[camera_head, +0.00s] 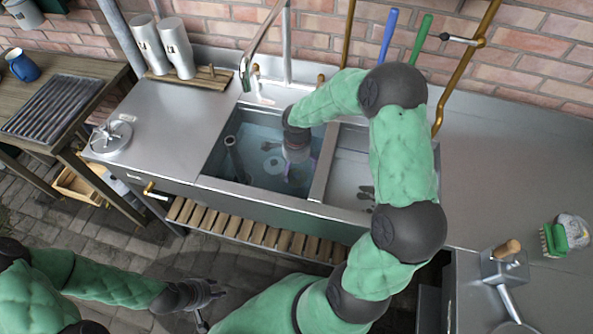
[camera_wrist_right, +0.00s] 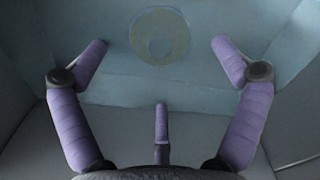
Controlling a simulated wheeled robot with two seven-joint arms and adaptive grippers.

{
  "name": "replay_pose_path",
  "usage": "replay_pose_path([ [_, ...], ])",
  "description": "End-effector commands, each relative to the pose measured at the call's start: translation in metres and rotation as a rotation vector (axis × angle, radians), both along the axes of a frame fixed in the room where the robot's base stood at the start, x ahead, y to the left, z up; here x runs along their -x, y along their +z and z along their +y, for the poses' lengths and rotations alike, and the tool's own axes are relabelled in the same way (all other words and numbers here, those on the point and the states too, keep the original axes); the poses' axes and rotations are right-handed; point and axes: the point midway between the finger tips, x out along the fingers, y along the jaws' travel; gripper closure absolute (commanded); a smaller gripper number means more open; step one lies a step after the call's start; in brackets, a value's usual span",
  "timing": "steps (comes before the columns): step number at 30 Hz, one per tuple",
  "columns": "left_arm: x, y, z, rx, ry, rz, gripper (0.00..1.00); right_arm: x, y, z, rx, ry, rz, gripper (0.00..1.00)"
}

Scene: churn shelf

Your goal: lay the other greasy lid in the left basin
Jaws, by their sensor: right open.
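A steel lid (camera_head: 111,137) with a raised fitting on top lies on the drainboard left of the sink. The left basin (camera_head: 212,165) holds bluish water and a dark upright pipe (camera_head: 235,155). A pale round disc with a smaller circle at its middle, possibly a lid, lies in this basin in the right wrist view (camera_wrist_right: 160,36). My right gripper (camera_head: 296,176) reaches down into the left basin. Its purple fingers (camera_wrist_right: 162,62) are spread with nothing between them, the disc beyond them. My left gripper (camera_head: 210,298) hangs low in front of the sink, its fingers unclear.
The right basin (camera_head: 340,185) is partly hidden by my right arm. A tap (camera_head: 262,45) arches behind the left basin. Two metal cans (camera_head: 177,48) stand at the back left. A green brush (camera_head: 553,240) and a metal box (camera_head: 504,265) sit at the right. A slatted shelf (camera_head: 255,237) runs below.

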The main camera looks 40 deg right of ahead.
Motion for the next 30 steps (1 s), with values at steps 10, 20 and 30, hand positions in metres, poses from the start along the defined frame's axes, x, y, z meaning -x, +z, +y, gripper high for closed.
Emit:
replay_pose_path([
  [10, 0.0, 0.016, 0.0, 0.0, 0.0, 0.0, 0.6, 0.0, 0.043, 0.0, 0.0, 0.001, 0.0, 0.03],
  [20, 0.0, 0.016, 0.0, 0.0, 0.0, 0.0, 0.6, 0.0, 0.045, 0.0, 0.0, 0.001, 0.001, 0.03],
  [30, 0.0, 0.016, 0.0, 0.0, 0.0, 0.0, 0.6, 0.0, 0.045, 0.0, 0.0, 0.0, 0.0, 0.03],
])
